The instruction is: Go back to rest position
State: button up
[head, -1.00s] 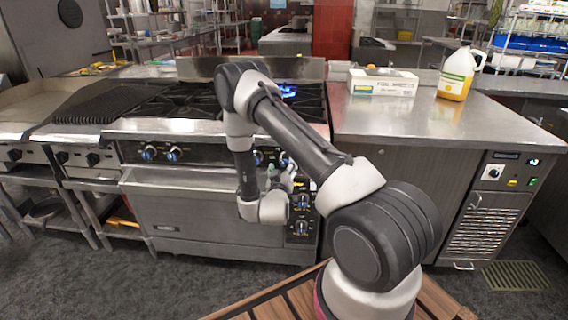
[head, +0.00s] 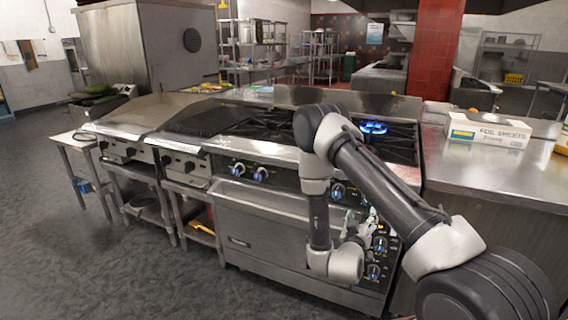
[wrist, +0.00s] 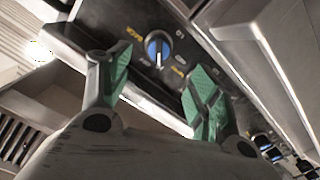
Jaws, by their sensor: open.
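My gripper (head: 358,226) is in front of the stove's knob panel, at the right end of the range. In the wrist view my gripper (wrist: 160,85) has its two green-padded fingers spread apart with nothing between them. A blue-marked knob (wrist: 158,48) on the dark panel shows beyond the fingertips, and the fingers look apart from it. The stove (head: 270,225) has several such knobs along its front. A blue flame (head: 373,127) burns on a back right burner.
A steel counter (head: 500,180) to the right holds a foil sheets box (head: 488,129) and part of a jug (head: 563,140). A flat griddle (head: 150,112) and a small side table (head: 72,142) stand left. Open grey floor (head: 110,265) lies at the lower left.

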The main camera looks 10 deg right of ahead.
jog(key=s+a+f+g+y, duration=0.3)
jog(key=s+f+g, duration=0.15)
jog(key=f, duration=0.25)
jog(key=s+a+f+g+y, duration=0.3)
jog(key=f+g+y, duration=0.15)
jog(key=f, duration=0.35)
jog(key=s+a+r+n+g+y, duration=0.15)
jog(key=s+r, duration=0.25)
jog(key=r, duration=0.4)
jog(key=s+a+r+g+y, duration=0.1)
jog(key=s+a+r+g, duration=0.15)
jog(key=r, duration=0.55)
jog(key=s+a+r+g+y, duration=0.1)
jog(key=s+r+g, duration=0.2)
jog(key=s+r, duration=0.35)
jog(key=s+d+r+t, duration=0.2)
jog(key=s+r, duration=0.1)
jog(key=r, duration=0.5)
jog(key=s+d+r+t, duration=0.1)
jog(key=s+d+r, duration=0.2)
jog(key=r, duration=0.5)
jog(key=s+d+r+t+h, duration=0.1)
jog(key=s+r, duration=0.3)
jog(key=r, duration=0.5)
jog(key=shift+s+d+t, duration=0.15)
jog(key=shift+d+t, duration=0.65)
jog(key=shift+d, duration=0.1)
jog(key=shift+n, duration=0.25)
